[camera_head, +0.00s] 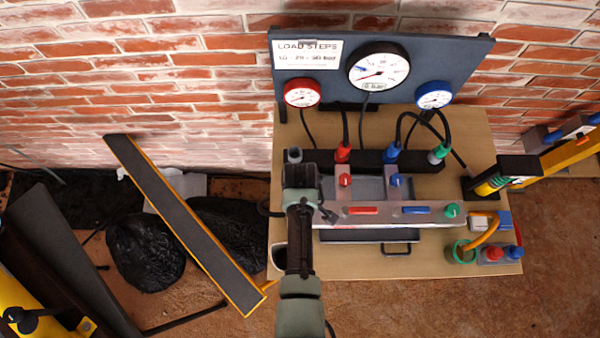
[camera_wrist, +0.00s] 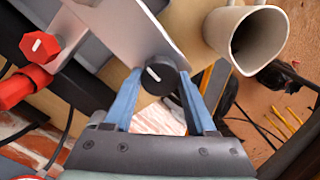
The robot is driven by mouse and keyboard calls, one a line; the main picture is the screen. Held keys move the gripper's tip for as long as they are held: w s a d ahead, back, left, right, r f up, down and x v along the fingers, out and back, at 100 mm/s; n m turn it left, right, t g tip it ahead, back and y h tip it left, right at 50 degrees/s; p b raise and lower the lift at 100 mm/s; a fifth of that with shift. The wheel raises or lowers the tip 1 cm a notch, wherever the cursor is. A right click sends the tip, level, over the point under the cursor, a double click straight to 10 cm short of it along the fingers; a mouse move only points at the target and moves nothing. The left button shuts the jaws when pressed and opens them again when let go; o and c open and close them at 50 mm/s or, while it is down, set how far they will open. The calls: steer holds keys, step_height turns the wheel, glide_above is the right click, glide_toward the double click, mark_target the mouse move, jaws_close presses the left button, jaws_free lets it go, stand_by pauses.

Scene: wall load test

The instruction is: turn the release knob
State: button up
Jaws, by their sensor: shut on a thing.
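A round black knob (camera_wrist: 158,76) with a white pointer line shows in the wrist view, at the end of a pale metal plate (camera_wrist: 105,25). The two blue fingers of my gripper (camera_wrist: 162,72) are on either side of the knob and shut on it. The white line runs slantwise across its face. In the head view my gripper (camera_head: 300,178) is over the left end of the metal panel (camera_head: 390,220) on the wooden table, and it hides the black knob there. The fingertips are also hidden in that view.
The panel carries a red knob (camera_head: 345,180), a blue knob (camera_head: 397,180) and a green knob (camera_head: 452,210). A mug (camera_wrist: 245,40) stands close by my gripper. A gauge board (camera_head: 435,60) with hoses stands behind. Black bags (camera_head: 145,252) lie on the floor at left.

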steer(key=shift+w, duration=0.1)
stand_by(0.3)
steer(key=o, duration=1.4)
steer(key=shift+c, duration=0.2)
step_height(320, 180, up, 13)
steer(key=shift+b, duration=0.4)
